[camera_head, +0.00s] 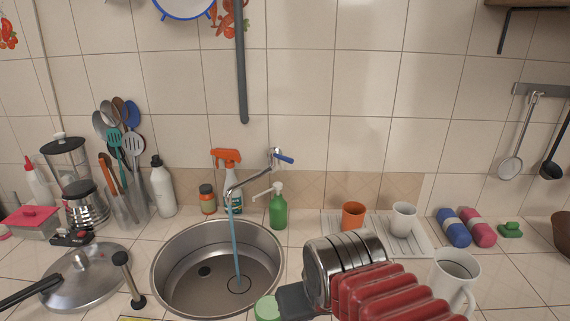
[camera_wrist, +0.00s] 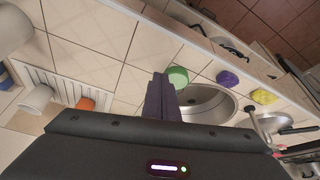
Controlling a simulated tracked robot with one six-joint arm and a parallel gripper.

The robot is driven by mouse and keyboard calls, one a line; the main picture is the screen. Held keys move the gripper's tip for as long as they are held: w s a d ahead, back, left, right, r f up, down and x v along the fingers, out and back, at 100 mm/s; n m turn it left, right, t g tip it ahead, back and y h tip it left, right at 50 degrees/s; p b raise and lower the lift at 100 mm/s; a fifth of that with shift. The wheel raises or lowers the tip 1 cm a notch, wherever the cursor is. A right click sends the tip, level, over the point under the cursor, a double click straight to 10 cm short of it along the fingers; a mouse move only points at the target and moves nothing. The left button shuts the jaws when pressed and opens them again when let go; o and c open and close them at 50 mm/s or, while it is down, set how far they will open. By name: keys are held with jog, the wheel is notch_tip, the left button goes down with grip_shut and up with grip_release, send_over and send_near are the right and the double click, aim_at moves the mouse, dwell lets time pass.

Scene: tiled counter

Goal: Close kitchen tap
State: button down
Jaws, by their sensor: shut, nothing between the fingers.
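The chrome kitchen tap (camera_head: 240,180) is mounted on the tiled wall above the round steel sink (camera_head: 160,272). Its blue-tipped lever (camera_head: 284,158) points right. A blue stream of water (camera_head: 235,245) runs from the spout into the sink. My gripper (camera_head: 286,294) is low in the head view, right of the sink and well below the lever, apart from the tap. In the wrist view my gripper (camera_wrist: 161,92) has its dark fingers together and empty, with the sink (camera_wrist: 232,105) behind them. I cannot make out the tap lever in the wrist view.
A green soap bottle (camera_head: 278,208) and an orange-topped spray bottle (camera_head: 230,172) stand close to the tap. An orange cup (camera_head: 353,216) and a white cup (camera_head: 403,220) stand on a rack at right. A white mug (camera_head: 452,275) is nearer.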

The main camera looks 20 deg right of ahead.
jog(key=w+d+r+n+t+h, duration=0.2)
jog(key=w+d+n+t+h, duration=0.25)
jog(key=w+d, duration=1.05)
jog(key=w+a+r+n+t+y, duration=0.6)
jog(key=r+n, duration=0.5)
jog(key=n, duration=0.2)
jog(key=a+t+y, duration=0.1)
jog(key=a+t, duration=0.1)
jog(key=a, duration=0.1)
jog(key=shift+w+r+n, duration=0.35)
jog(key=shift+w+r, duration=0.05)
jog(key=shift+w, duration=0.15)
